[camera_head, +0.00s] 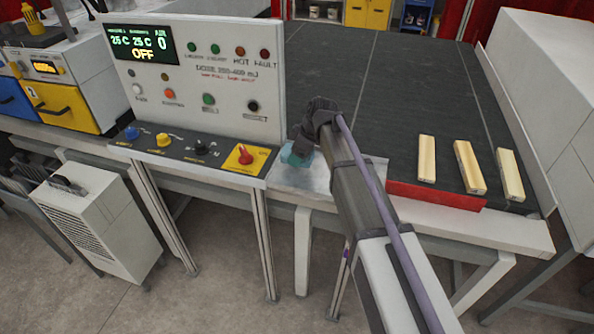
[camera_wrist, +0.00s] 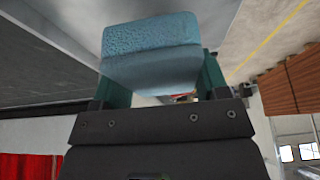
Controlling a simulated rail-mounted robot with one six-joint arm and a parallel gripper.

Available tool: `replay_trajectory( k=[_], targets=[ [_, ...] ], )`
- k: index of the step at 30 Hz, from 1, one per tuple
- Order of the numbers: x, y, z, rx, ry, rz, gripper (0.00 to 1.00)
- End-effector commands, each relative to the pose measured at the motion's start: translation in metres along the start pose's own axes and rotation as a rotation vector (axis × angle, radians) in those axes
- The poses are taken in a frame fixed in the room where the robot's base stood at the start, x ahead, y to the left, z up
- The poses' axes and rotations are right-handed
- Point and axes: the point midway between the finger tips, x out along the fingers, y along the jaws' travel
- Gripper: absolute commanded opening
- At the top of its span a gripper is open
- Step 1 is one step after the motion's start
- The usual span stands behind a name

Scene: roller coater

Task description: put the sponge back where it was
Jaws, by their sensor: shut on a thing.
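The sponge (camera_wrist: 150,52) is a blue-teal block with rounded edges. In the wrist view it sits between the two green fingers of my gripper (camera_wrist: 155,82), which is shut on it. In the head view my gripper (camera_head: 300,152) is over the pale, shiny sheet (camera_head: 310,178) between the control panel and the belt. The sponge is mostly hidden there by my wrist; only a teal patch shows. I cannot tell whether the sponge touches the surface.
The control panel (camera_head: 193,82), with its knobs and red switch (camera_head: 244,154), stands close to the left. On the right, several pale wooden blocks (camera_head: 467,166) lie on the dark belt (camera_head: 400,95), behind a red bar (camera_head: 436,196). The belt's far middle is clear.

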Motion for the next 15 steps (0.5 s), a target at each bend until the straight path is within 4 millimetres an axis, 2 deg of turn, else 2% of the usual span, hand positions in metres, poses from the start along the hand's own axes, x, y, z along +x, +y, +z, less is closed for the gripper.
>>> replay_trajectory(
  k=[6, 15],
  targets=[
    [0.035, 0.0, 0.015, 0.0, 0.0, 0.0, 0.49],
    [0.033, 0.0, 0.014, 0.0, 0.0, 0.0, 0.49]
  ],
)
